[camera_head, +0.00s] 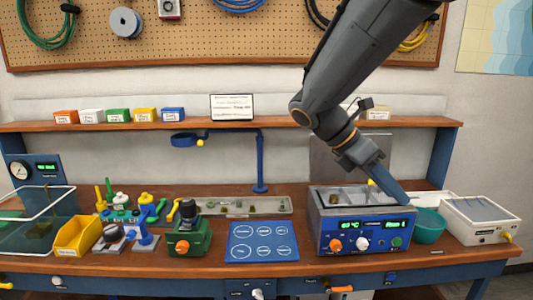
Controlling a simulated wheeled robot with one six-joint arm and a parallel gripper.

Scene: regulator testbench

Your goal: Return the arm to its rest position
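My arm (367,50) reaches down from the top right of the head view, in front of the shelf. Its end, my gripper (399,197), points down and to the right above the right side of a blue bench unit (363,238) with green displays. From this side the fingers overlap, so I cannot see whether they are apart or together. No held object can be made out. A small yellow spot shows beside the fingers; I cannot tell what it belongs to.
A teal bowl (429,226) and a white box (481,219) stand right of the blue unit. A blue marked mat (262,242), green device (190,236), yellow bin (78,237) and clear tank (33,229) line the bench. The shelf (190,126) runs behind my arm.

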